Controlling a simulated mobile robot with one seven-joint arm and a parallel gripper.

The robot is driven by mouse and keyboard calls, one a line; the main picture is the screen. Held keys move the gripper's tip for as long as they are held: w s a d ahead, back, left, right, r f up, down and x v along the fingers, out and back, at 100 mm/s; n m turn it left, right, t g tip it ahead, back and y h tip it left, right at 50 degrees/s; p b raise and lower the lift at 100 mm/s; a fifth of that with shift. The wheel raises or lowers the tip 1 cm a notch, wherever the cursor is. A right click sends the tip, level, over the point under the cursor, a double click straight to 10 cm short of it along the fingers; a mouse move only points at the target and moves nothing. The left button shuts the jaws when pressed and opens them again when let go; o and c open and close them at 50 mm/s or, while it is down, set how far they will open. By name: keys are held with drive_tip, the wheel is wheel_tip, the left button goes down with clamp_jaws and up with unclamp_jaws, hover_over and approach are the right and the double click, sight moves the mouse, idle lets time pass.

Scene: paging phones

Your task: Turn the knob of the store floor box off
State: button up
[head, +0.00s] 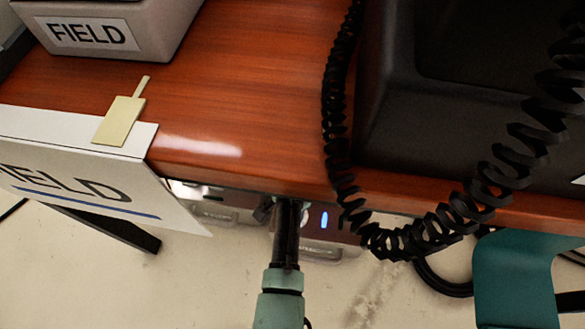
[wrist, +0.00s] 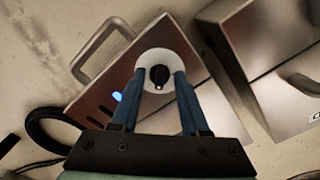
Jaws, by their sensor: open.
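A metal box (wrist: 137,70) with a handle shows in the wrist view. Its face has a black knob (wrist: 159,77) on a round white plate and a lit blue light (wrist: 117,96). My gripper (wrist: 161,75) is open, with one blue finger on each side of the knob; I cannot tell whether they touch it. In the head view, my gripper (head: 286,203) reaches to the desk's front edge, beside the blue light of the box (head: 337,226). The knob is hidden there. I cannot read a store label on this box.
A second metal box (wrist: 262,50) stands close on the right in the wrist view. In the head view, the wooden desk (head: 240,90) overhangs the boxes. A FIELD sign (head: 90,185) hangs at left; a black coiled cord (head: 350,205) dangles right of my gripper.

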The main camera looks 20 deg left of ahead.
drive_tip(key=shift+c, duration=0.3)
clamp_jaws()
drive_tip(key=shift+r+p, duration=0.1)
drive_tip(key=shift+p, duration=0.25)
drive_tip(key=n+p, duration=0.2)
drive_tip(key=shift+d+r+n+p, duration=0.1)
drive_tip(key=shift+r+n+p, duration=0.05)
drive_tip(key=shift+n+p, duration=0.25)
drive_tip(key=n+p, duration=0.3)
drive_tip(key=n, duration=0.2)
drive_tip(key=shift+d, duration=0.1)
drive_tip(key=n+p, duration=0.2)
drive_tip(key=n, duration=0.3)
drive_tip(key=shift+d, duration=0.1)
drive_tip(key=n, duration=0.5)
drive_tip(key=shift+w+d+f+p, duration=0.1)
drive_tip(key=shift+w+f+p, duration=0.05)
drive_tip(key=shift+f+p, duration=0.15)
